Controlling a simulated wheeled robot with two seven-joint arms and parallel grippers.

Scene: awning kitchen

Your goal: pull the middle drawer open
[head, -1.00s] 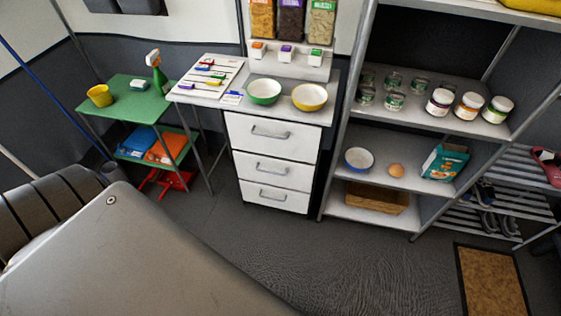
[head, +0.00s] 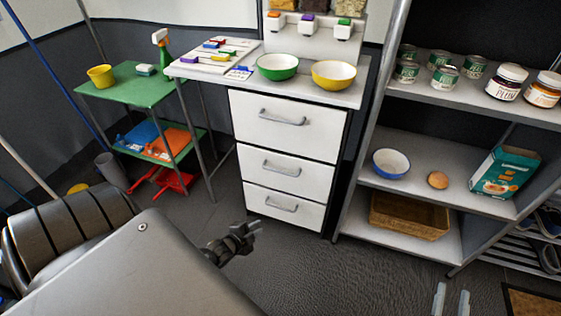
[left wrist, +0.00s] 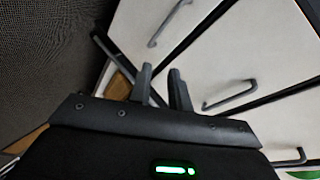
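The white drawer cabinet has three drawers, all flush and shut in the head view. The middle drawer (head: 259,178) has a grey bar handle (head: 281,169). In the left wrist view the middle handle (left wrist: 230,96) lies right of the fingers, between the other two handles. My left gripper (head: 254,229) is in front of and below the bottom drawer's left part in the head view. Its fingers (left wrist: 161,70) stand apart with nothing between them, away from any handle. My right gripper (head: 451,298) shows only two separated fingers at the bottom edge, empty.
The top drawer (head: 285,135) and bottom drawer (head: 283,215) sit above and below. A green bowl (head: 277,67) and yellow bowl (head: 334,75) stand on the countertop. An open shelf (head: 450,165) stands right of the cabinet, a green table (head: 130,90) left. Floor in front is clear.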

